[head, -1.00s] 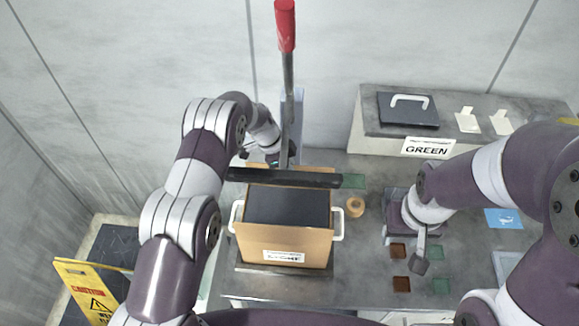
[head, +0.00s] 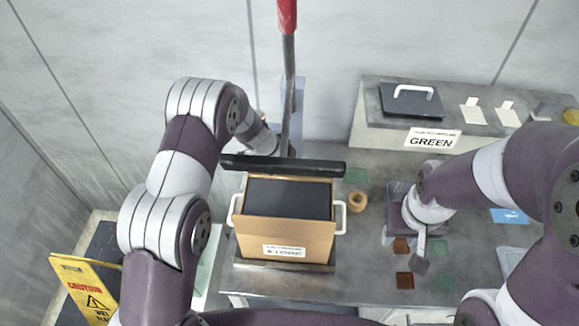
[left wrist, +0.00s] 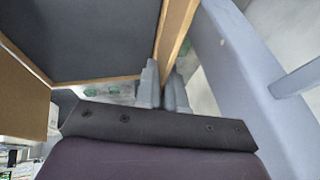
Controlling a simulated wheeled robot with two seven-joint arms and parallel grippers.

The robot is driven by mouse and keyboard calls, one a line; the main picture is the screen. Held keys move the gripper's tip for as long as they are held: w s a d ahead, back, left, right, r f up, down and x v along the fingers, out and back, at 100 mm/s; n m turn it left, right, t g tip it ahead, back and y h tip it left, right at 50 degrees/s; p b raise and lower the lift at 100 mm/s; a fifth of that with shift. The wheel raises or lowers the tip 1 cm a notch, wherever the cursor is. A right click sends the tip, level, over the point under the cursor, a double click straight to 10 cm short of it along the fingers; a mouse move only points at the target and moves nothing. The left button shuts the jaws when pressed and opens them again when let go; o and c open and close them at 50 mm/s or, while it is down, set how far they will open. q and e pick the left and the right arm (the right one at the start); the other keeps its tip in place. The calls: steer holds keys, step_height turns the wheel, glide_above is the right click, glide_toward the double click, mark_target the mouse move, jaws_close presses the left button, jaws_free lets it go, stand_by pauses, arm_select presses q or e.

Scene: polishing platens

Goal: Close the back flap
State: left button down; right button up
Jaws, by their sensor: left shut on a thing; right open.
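A tan box (head: 285,232) with a dark top panel (head: 288,198), white side handles and a front label stands on the grey bench. A tan strip at its rear edge, seemingly the back flap (left wrist: 176,35), shows in the left wrist view beside the dark panel. My left gripper (left wrist: 163,92) is at that strip's end with its fingers closed on it; the exact contact is partly hidden. In the head view that gripper is hidden behind a black bar. My right gripper (head: 420,250) is open, pointing down over the bench to the right of the box.
The black bar (head: 283,165) on a red-handled pole (head: 288,80) crosses above the box's rear. A pale post (left wrist: 245,90) stands close to my left gripper. A tan ring (head: 358,201) lies right of the box. A GREEN-labelled ledge (head: 385,132) and yellow caution sign (head: 85,290) flank the area.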

arm_select(q)
steer(key=c, duration=1.3)
jaws_free()
steer(key=shift+r, duration=0.15)
steer(key=b+v, duration=0.1)
steer(key=v, duration=1.1)
steer(key=shift+r, duration=0.25)
